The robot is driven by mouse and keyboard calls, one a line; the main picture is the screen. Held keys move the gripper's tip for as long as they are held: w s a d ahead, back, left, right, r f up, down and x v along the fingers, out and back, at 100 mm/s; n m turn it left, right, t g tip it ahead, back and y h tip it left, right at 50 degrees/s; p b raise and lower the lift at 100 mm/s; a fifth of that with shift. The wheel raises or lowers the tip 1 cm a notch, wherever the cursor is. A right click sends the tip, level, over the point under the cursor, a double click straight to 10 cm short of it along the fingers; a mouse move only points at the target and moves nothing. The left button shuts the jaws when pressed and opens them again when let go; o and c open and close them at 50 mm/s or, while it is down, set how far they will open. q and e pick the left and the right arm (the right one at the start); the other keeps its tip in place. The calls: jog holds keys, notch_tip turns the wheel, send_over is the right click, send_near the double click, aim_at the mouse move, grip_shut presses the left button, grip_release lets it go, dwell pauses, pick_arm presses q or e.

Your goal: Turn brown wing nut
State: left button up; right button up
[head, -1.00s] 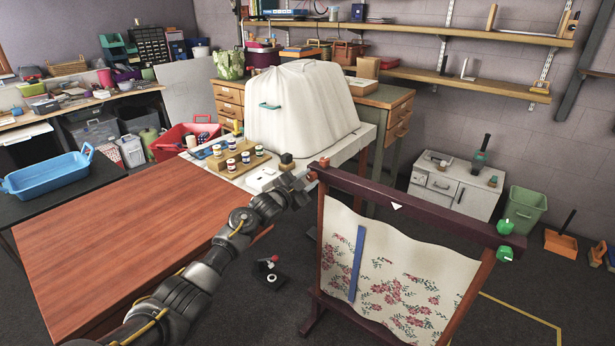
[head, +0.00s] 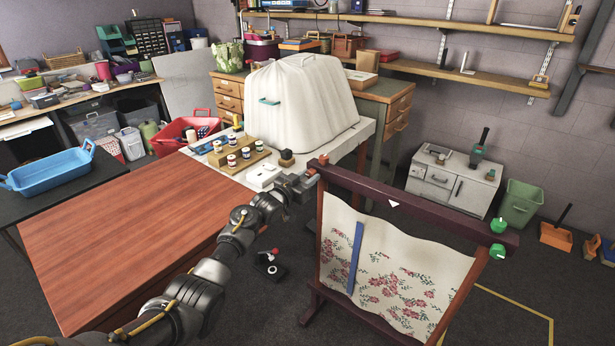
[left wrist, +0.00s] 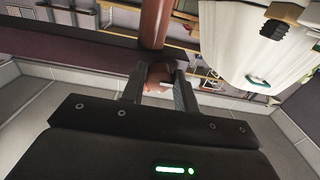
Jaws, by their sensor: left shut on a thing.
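The brown wing nut (left wrist: 158,76) shows between my fingers in the left wrist view. My left gripper (left wrist: 157,88) is shut on it, with one finger on each side. In the head view my left gripper (head: 311,179) is at the left end of the dark top beam (head: 420,205) of a standing fabric frame. The gripper mostly hides the nut there. A small reddish-brown piece (head: 323,160) shows just above the gripper on the beam's end. My right gripper is in neither view.
Cream floral fabric (head: 385,270) with a blue strip (head: 356,257) hangs under the beam. Green wing nuts (head: 498,225) are at its right end. A white table with jars (head: 232,161) and a covered object (head: 300,100) stands behind my arm. A small black-based item (head: 270,264) is on the floor.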

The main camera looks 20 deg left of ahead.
pick_arm(q)
jog(key=shift+f, duration=0.1)
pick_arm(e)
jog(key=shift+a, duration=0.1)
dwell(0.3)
pick_arm(q)
jog(key=o, duration=1)
jog(key=shift+s+a, duration=0.2)
jog(key=shift+s, duration=0.25)
jog(key=v, duration=1)
jog(key=shift+d+p, duration=0.1)
jog(key=shift+p, duration=0.2)
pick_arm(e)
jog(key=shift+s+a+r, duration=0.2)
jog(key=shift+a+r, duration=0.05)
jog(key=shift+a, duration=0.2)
pick_arm(q)
jog(key=shift+w, duration=0.1)
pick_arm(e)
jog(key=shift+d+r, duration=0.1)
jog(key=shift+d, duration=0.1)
